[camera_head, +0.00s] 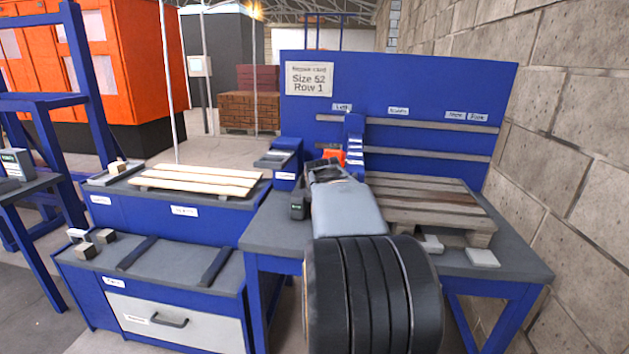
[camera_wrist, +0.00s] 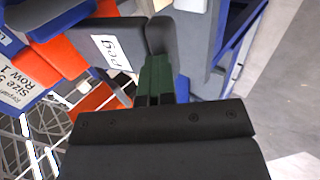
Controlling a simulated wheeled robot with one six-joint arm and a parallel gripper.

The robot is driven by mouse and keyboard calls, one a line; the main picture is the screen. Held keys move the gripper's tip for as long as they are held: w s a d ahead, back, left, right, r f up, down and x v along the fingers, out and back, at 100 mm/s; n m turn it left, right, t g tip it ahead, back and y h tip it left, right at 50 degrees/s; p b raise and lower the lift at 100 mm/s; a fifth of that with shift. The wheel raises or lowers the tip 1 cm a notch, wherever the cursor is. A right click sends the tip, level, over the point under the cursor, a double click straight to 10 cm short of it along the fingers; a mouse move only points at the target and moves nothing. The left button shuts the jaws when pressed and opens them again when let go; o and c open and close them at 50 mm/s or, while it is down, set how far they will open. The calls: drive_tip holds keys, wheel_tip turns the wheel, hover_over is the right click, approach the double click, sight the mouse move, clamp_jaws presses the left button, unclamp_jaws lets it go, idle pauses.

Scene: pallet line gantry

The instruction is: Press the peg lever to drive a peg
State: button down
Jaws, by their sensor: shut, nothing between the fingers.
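In the wrist view a dark grey lever-like part (camera_wrist: 108,45) carries a white label reading "peg". It joins an orange part (camera_wrist: 62,58), and a rounded dark piece stands at its right end. My gripper (camera_wrist: 157,60) is shut and empty, its green fingers pointing at that rounded end. I cannot tell whether they touch it. In the head view an orange part (camera_head: 333,155) shows beside a blue upright (camera_head: 354,140) at the back of the bench. My arm covers most of that area, and the lever cannot be made out there.
A wooden pallet (camera_head: 430,200) lies on the blue-framed bench right of my arm. Light boards (camera_head: 195,180) lie on a blue unit at left. A blue back panel (camera_head: 420,80) with a sign (camera_head: 310,79) stands behind the bench. A block wall (camera_head: 570,150) bounds the right side.

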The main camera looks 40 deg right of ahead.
drive_tip(key=shift+s+d+f+m+g, duration=0.1)
drive_tip(key=shift+s+f+m+g, duration=0.05)
drive_tip(key=shift+f, duration=0.75)
drive_tip(key=shift+s+f+m+g, duration=0.1)
drive_tip(key=shift+f+m+g, duration=0.05)
drive_tip(key=shift+f, duration=0.7)
drive_tip(key=shift+r, duration=0.1)
drive_tip(key=d+r, duration=0.1)
drive_tip(key=r, duration=0.1)
drive_tip(key=d+r+p, duration=0.1)
drive_tip(key=r, duration=0.2)
drive_tip(key=s+d+r+p, duration=0.1)
drive_tip(key=r, duration=0.2)
drive_tip(key=s+a+r+p, duration=0.1)
drive_tip(key=a+r, duration=0.5)
drive_tip(key=r, duration=0.2)
drive_tip(key=shift+s+a+r, duration=0.2)
drive_tip(key=shift+a+r, duration=0.05)
drive_tip(key=shift+a, duration=0.1)
